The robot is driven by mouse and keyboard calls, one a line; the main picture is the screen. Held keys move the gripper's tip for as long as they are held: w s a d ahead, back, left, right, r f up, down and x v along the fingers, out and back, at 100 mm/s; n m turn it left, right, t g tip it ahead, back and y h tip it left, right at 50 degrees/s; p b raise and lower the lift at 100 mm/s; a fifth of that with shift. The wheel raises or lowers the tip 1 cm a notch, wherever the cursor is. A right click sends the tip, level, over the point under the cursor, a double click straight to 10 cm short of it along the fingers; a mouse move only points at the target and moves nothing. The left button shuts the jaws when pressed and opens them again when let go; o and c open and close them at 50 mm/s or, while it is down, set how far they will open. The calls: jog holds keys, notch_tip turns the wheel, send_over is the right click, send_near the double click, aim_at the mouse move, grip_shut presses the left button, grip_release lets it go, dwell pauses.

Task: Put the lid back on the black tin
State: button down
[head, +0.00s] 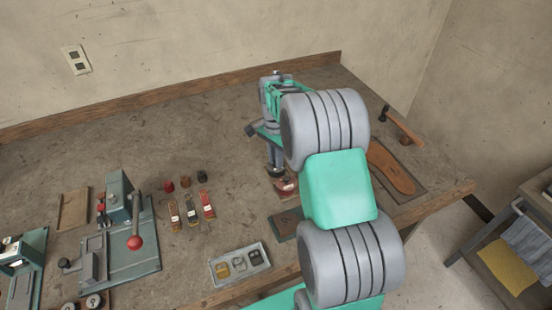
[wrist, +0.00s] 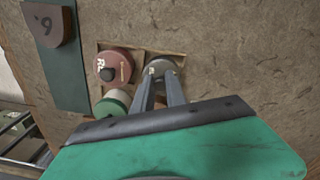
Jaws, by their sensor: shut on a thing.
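My gripper (wrist: 162,82) is shut on a dark grey round lid (wrist: 159,68), seen in the wrist view between and just beyond the fingertips. The black tin's body cannot be made out below the lid, so I cannot tell whether the lid touches it. A red tin (wrist: 115,66) with a black knob and pale lettering is just left of the lid. A green tin (wrist: 113,103) with a pale top is lower left. In the head view my gripper (head: 276,170) points down beside the red tin (head: 285,188); my arm hides much of this spot.
A wooden tray (wrist: 140,48) lies around the tins. A dark green plate (head: 286,223) is nearby in front. A sole on a board (head: 391,178) and a hammer (head: 402,125) lie to the right. A small parts tray (head: 240,263), bottles and presses stand left. The bench's back middle is clear.

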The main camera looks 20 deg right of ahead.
jog(key=c, duration=1.3)
grip_release()
jog(key=shift+o, duration=0.3)
jog(key=o, duration=0.4)
jog(key=shift+o, duration=0.2)
jog(key=shift+r+p, duration=2.1)
jog(key=shift+r, duration=1.45)
jog(key=shift+c, duration=0.4)
